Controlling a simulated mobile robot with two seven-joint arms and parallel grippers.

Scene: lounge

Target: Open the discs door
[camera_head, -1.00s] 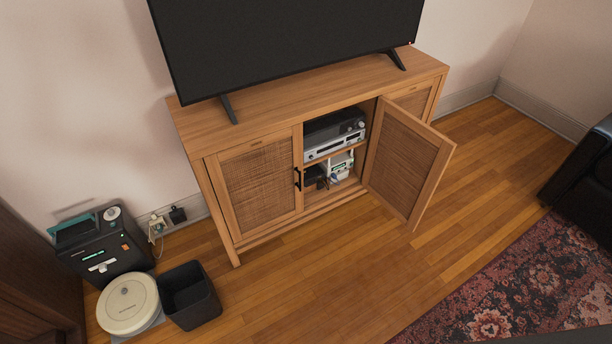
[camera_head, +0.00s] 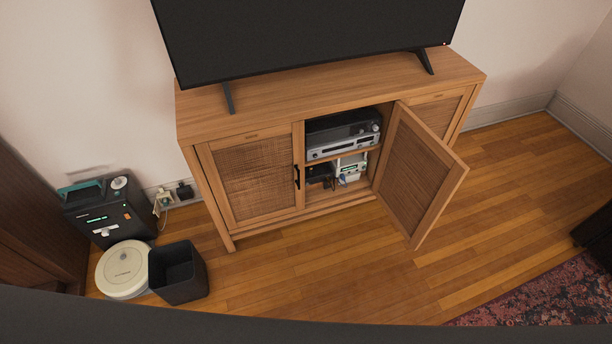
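A wooden media cabinet (camera_head: 330,92) stands against the wall under a TV. Its left rattan door (camera_head: 258,184) is shut, with a dark vertical handle (camera_head: 297,177) on its right edge. A middle rattan door (camera_head: 416,178) stands open, swung out to the right, and shows the inside of the cabinet. A third rattan panel (camera_head: 438,112) at the right is partly hidden behind the open door. I cannot read any label that tells which door is for discs. Neither of my grippers shows in the head view.
Electronics (camera_head: 343,142) sit on the shelves in the open section. A black bin (camera_head: 178,273), a round robot vacuum (camera_head: 124,269) and a dark machine (camera_head: 108,212) stand left of the cabinet. The wooden floor (camera_head: 350,275) before the cabinet is clear. A patterned rug (camera_head: 550,297) lies at lower right.

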